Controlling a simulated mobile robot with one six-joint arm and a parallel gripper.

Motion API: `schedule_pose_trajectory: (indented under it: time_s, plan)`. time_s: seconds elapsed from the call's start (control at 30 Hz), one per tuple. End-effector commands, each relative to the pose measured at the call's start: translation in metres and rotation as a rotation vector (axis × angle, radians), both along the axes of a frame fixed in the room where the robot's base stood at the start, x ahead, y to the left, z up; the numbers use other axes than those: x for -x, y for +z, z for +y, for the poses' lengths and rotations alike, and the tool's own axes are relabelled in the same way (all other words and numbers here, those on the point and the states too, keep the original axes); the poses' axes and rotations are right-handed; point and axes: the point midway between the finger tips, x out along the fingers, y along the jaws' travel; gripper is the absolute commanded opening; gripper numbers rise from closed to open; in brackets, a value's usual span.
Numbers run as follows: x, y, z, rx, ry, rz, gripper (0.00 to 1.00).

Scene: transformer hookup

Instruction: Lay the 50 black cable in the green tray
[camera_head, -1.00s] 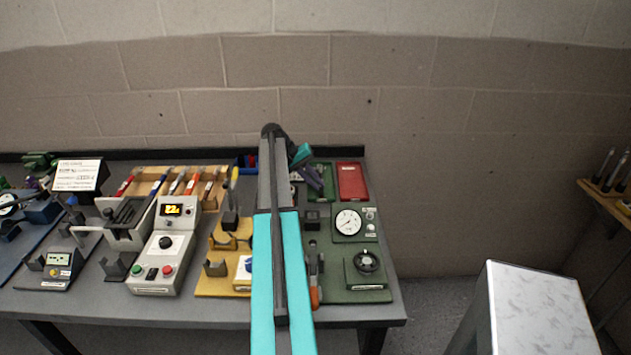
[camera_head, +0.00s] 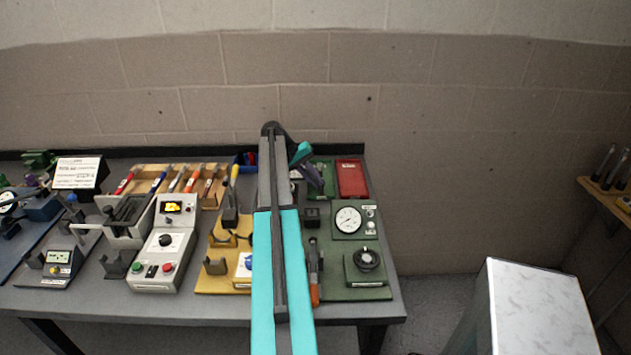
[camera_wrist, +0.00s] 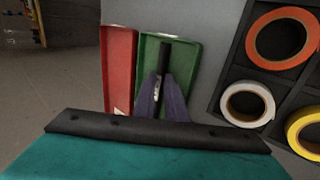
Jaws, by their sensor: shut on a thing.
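My gripper (camera_wrist: 162,100) shows in the wrist view with its purple fingers shut on a dark, straight piece, the black cable (camera_wrist: 165,60). The cable sticks out beyond the fingertips over the green tray (camera_wrist: 148,50). I cannot tell whether it touches the tray floor. In the head view my gripper (camera_head: 317,182) is at the back right of the bench, over the green tray (camera_head: 325,168), which is partly hidden by it. The cable cannot be made out there. No number on the cable can be read.
A red tray (camera_head: 351,180) stands directly right of the green tray in the head view. A green board with a dial gauge (camera_head: 348,220) lies in front of it. Rolls of tape (camera_wrist: 282,38) sit in a dark rack beside the trays in the wrist view.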

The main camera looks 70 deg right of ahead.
Motion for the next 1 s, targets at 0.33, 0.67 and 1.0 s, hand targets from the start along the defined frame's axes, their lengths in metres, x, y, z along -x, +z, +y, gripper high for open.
schedule_pose_trajectory:
  time_s: [0.33,0.67,1.0]
  plan:
    - [0.0,-0.0014,-0.0001,0.0,0.0,0.0,0.0]
    - [-0.0022,-0.0036,0.0013,-0.004,0.001,-0.004,0.33]
    - [-0.0032,-0.0036,0.0023,-0.006,0.003,-0.004,0.33]
